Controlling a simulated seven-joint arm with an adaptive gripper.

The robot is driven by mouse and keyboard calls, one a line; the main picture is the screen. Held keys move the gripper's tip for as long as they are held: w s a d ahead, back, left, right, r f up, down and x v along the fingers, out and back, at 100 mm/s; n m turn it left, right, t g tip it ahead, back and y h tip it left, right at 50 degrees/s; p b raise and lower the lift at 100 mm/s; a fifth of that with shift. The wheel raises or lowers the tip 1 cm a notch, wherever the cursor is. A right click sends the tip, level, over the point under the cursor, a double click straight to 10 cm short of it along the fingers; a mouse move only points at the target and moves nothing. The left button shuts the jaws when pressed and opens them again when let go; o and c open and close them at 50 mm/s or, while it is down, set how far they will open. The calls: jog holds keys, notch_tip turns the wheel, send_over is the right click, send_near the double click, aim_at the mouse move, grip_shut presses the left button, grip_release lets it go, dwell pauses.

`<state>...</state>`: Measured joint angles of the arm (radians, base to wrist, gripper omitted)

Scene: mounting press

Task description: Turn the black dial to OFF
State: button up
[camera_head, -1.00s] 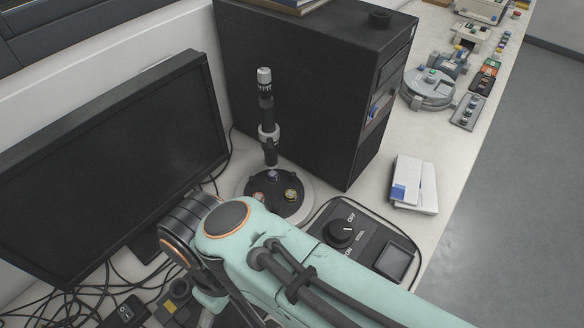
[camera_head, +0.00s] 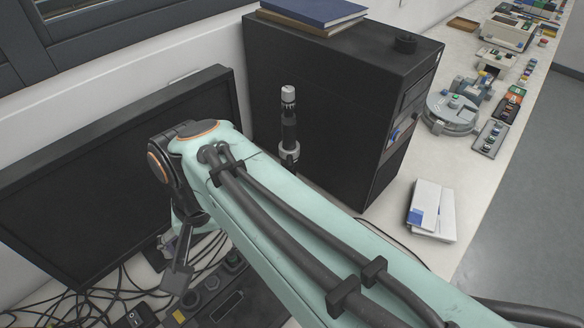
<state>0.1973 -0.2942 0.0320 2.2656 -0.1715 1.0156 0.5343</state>
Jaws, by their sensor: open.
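The black dial and its OFF and ON labels are hidden behind my arm at this moment. Part of my gripper (camera_head: 178,272) hangs below the wrist at the lower left, in front of the black monitor and over the cables. It is open, with one grey finger plainly visible and the rest hard to make out. I see nothing held in it. It is well to the left of where the dial's panel was seen earlier.
A black monitor (camera_head: 110,180) stands at left. A tall black case (camera_head: 320,110) stands behind my arm, with an upright microscope-like tube (camera_head: 288,125) before it. Dark controls (camera_head: 215,295) and cables lie at the bottom. White boxes (camera_head: 432,208) lie at right.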

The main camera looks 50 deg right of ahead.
jog(key=w+d+f+m, duration=0.1)
jog(key=d+f+m, duration=0.2)
jog(key=d, duration=0.4)
jog(key=w+d+f+m+y, duration=0.1)
jog(key=d+f+m, duration=0.25)
jog(key=d, duration=0.35)
jog(key=w+d+f+m, duration=0.1)
jog(key=d+f+m, duration=0.15)
jog(key=d, duration=0.35)
jog(key=s+d+f+m+y, duration=0.1)
jog(key=s+d+f+m, duration=0.1)
jog(key=s, duration=0.3)
jog(key=s+d+f+m, duration=0.3)
jog(key=s+d+f, duration=0.2)
jog(key=s+d+f+m+y, duration=0.1)
jog(key=s+d+f+m, duration=0.2)
jog(key=s+f, duration=0.1)
jog(key=shift+s+d+f+y, duration=0.1)
jog(key=shift+s+d+y, duration=0.05)
jog(key=shift+s, duration=0.3)
jog(key=shift+s+d+f+y, duration=0.1)
jog(key=shift+s+y, duration=0.05)
jog(key=shift+s, duration=0.3)
jog(key=x, duration=0.6)
jog(key=shift+f, duration=0.2)
jog(key=c, duration=1.2)
